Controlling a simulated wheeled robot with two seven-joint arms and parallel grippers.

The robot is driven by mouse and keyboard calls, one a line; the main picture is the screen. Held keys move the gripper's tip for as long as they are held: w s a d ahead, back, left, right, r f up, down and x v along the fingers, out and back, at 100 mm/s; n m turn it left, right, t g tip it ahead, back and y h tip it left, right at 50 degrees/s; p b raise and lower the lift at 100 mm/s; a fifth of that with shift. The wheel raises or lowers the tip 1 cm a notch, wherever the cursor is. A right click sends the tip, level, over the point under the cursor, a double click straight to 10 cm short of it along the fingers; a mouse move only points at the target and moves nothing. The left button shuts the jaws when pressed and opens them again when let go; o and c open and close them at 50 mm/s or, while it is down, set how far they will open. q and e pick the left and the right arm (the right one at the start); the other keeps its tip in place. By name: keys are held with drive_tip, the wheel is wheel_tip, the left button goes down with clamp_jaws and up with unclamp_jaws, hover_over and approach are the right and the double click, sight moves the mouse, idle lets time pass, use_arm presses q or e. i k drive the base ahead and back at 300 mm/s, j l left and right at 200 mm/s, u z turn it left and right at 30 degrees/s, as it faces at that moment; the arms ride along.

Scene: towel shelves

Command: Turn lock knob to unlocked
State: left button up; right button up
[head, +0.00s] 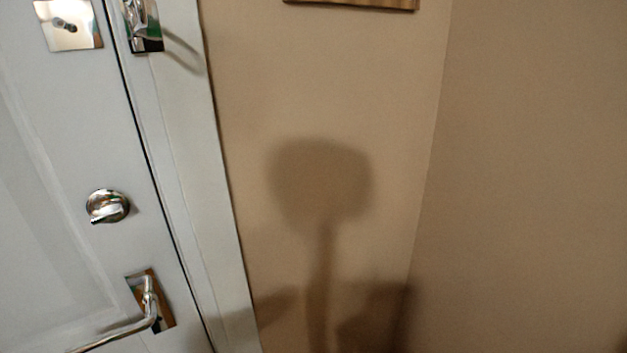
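The lock knob (107,207) is a round, shiny chrome piece with a raised thumb-turn. It sits on the white door (50,160) at the left, above the door handle. The thumb-turn lies closer to level than upright, with its left end slightly lower. I cannot tell from this view whether it is locked. Neither of my grippers is in the head view, and nothing touches the knob.
A chrome lever handle (145,306) juts left below the knob. A metal plate (68,25) is on the door's upper part, and a chrome latch (143,25) is on the white frame (205,200). A bare beige wall (400,120) with a shadow is at the right.

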sight(108, 210)
drive_tip(key=k+u, duration=0.1)
drive_tip(key=u, duration=0.35)
drive_tip(key=j+u, duration=0.1)
drive_tip(key=u, duration=0.3)
drive_tip(key=k+j+u, duration=0.1)
drive_tip(key=u, duration=0.35)
drive_tip(key=j+u, duration=0.15)
drive_tip(key=u, duration=0.25)
drive_tip(key=k+j+u, duration=0.1)
drive_tip(key=u, duration=0.35)
drive_tip(key=i+l+z, duration=0.15)
drive_tip(key=z, duration=0.3)
drive_tip(key=k+z, duration=0.15)
drive_tip(key=z, duration=1)
